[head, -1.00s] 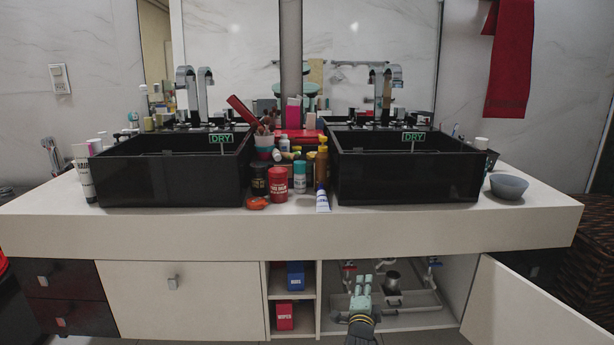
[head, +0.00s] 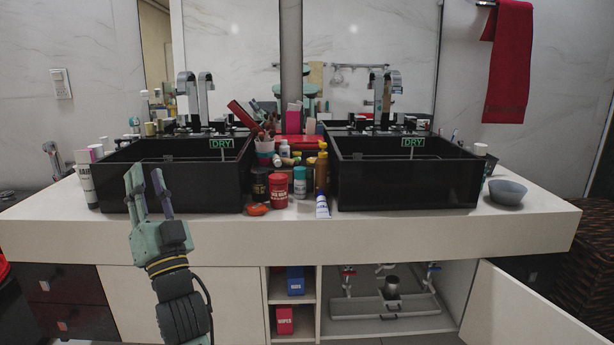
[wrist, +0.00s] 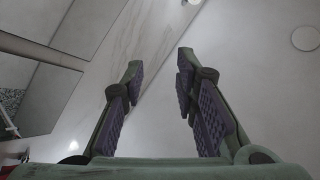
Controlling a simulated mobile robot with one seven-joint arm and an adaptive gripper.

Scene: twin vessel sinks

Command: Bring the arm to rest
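My gripper (head: 148,188) is in front of the left black sink (head: 180,190) in the head view, pointing upward, its fingers overlapping the sink's front wall. In the wrist view my gripper (wrist: 158,75) has its two fingers apart with nothing between them. It is open and empty. The wrist camera looks up towards the wall and ceiling. My forearm rises from the bottom of the head view and hides part of the counter front and the left cabinet door.
The white counter (head: 400,228) holds the right black sink (head: 400,185), a grey bowl (head: 507,191) and a cluster of bottles and jars between the sinks. The right cabinet door (head: 530,312) stands open, showing pipes (head: 385,300) inside. A red towel (head: 508,65) hangs at right.

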